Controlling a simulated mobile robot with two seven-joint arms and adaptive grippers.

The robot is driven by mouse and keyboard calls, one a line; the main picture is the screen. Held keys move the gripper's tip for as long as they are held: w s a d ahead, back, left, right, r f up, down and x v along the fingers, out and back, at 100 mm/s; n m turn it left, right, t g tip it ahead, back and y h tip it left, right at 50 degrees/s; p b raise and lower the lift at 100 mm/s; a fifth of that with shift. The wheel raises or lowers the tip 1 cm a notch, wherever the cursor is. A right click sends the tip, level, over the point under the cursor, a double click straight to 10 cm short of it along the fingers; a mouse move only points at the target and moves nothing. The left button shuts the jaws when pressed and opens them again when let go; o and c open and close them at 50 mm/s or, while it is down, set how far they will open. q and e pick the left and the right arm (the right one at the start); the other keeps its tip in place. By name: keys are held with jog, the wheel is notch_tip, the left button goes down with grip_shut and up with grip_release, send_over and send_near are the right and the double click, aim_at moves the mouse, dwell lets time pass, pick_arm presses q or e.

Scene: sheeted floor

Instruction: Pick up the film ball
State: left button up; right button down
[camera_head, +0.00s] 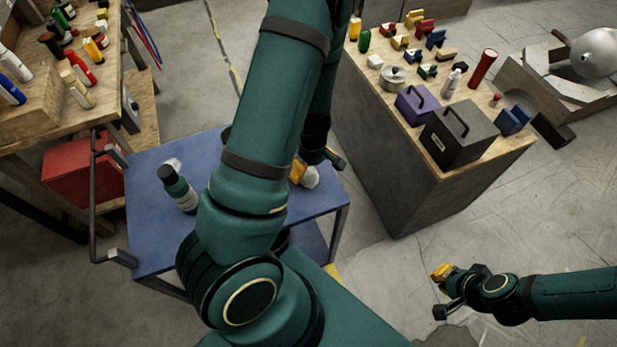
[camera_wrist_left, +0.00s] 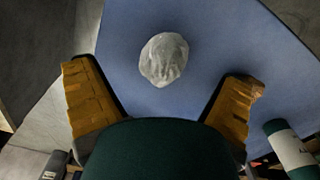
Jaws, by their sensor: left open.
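The film ball (camera_wrist_left: 164,60), a pale, crumpled, translucent lump, lies on the blue cart top (camera_wrist_left: 225,45) in the left wrist view. It is just ahead of and between the orange-padded fingers of my left gripper (camera_wrist_left: 163,82), which are spread wide with nothing between them. In the head view the ball (camera_head: 311,177) shows as a whitish patch at the cart's right side, beside an orange finger of my left gripper (camera_head: 299,171); my arm hides part of this area. My right gripper (camera_head: 441,282) hangs over the floor at the lower right, away from the ball; its finger gap is unclear.
A cluttered workbench (camera_head: 140,90) is at the left. A wooden-topped cabinet (camera_head: 385,130) with boxes stands right of the cart. Floor (camera_head: 560,200) at the right is open.

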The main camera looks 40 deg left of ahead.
aim_at(310, 173)
pick_arm(q)
jog(key=f, duration=0.2)
jog(key=f+b, duration=0.1)
jog(key=shift+s+a+f, duration=0.1)
jog(key=shift+s+f, duration=0.3)
jog(key=shift+f, duration=0.5)
jog(key=c, duration=1.3)
